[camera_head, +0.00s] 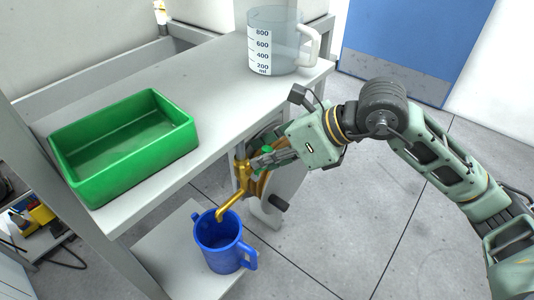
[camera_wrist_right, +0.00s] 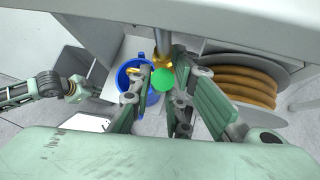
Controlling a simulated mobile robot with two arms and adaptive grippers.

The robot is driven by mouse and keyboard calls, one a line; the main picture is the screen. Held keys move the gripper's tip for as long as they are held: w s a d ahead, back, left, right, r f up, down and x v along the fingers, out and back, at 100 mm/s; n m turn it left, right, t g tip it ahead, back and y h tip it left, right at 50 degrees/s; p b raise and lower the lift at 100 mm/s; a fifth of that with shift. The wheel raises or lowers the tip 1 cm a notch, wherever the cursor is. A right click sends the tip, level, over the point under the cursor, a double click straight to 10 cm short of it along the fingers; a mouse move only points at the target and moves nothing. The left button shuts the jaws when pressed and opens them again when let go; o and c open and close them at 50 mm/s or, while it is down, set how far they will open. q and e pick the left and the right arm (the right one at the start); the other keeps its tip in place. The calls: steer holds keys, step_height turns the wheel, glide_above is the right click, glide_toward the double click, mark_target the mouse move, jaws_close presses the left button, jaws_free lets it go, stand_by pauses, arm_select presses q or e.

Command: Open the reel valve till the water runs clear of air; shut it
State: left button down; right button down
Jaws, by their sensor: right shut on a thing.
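The brass reel valve (camera_head: 242,176) sits below the bench edge, its spout pointing down over a blue jug (camera_head: 219,244). Its green knob (camera_head: 267,150) also shows in the right wrist view (camera_wrist_right: 164,83). My right gripper (camera_head: 262,160) is at the valve, shut on the green knob, with a finger on each side of it in the wrist view. The jug stands upright under the spout; I can make out no water stream, and its contents are unclear. My left gripper (camera_wrist_right: 80,88) shows small at the left of the wrist view; its jaws are unclear.
The hose reel (camera_wrist_right: 245,82) is right of the valve in the wrist view, under the bench. A green tray (camera_head: 75,178) and a clear measuring jug (camera_head: 285,50) stand on the bench. Tools lie at the lower left. The floor at right is clear.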

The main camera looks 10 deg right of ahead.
steer(key=shift+s+a, duration=0.1)
steer(key=c, duration=1.6)
jaws_free()
steer(key=shift+c, duration=0.2)
steer(key=shift+s+d+r, duration=0.1)
steer(key=shift+d+r, duration=0.3)
steer(key=shift+d, duration=0.05)
steer(key=v, duration=1)
steer(key=shift+s+d+r, duration=0.2)
steer(key=shift+s+r, duration=0.05)
steer(key=shift+r, duration=0.05)
